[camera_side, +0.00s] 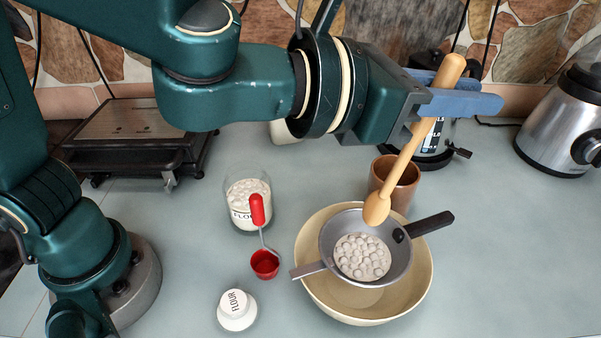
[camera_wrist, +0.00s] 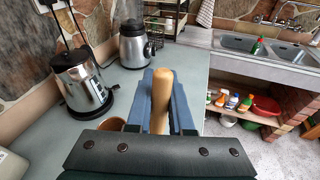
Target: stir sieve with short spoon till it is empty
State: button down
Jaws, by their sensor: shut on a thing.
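My gripper (camera_side: 463,92) is shut on the handle of a short wooden spoon (camera_side: 403,163); the handle also shows between the blue fingers in the wrist view (camera_wrist: 161,100). The spoon slants down, its bowl end just above the sieve's far rim, seemingly apart from the contents. The sieve (camera_side: 326,237) rests across a cream bowl (camera_side: 425,291), its dark handle pointing right. Whitish round lumps (camera_side: 362,257) lie in the sieve. The sieve and bowl are out of the wrist view.
A copper cup (camera_side: 396,184) stands behind the bowl. A flour jar (camera_side: 248,195), a red scoop (camera_side: 265,263) and a flour lid (camera_side: 237,310) are to its left. A kettle (camera_wrist: 83,82) and a blender (camera_wrist: 134,46) stand farther back. The counter right of the bowl is clear.

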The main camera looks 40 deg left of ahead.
notch_tip(320, 180, down, 7)
dwell(0.8)
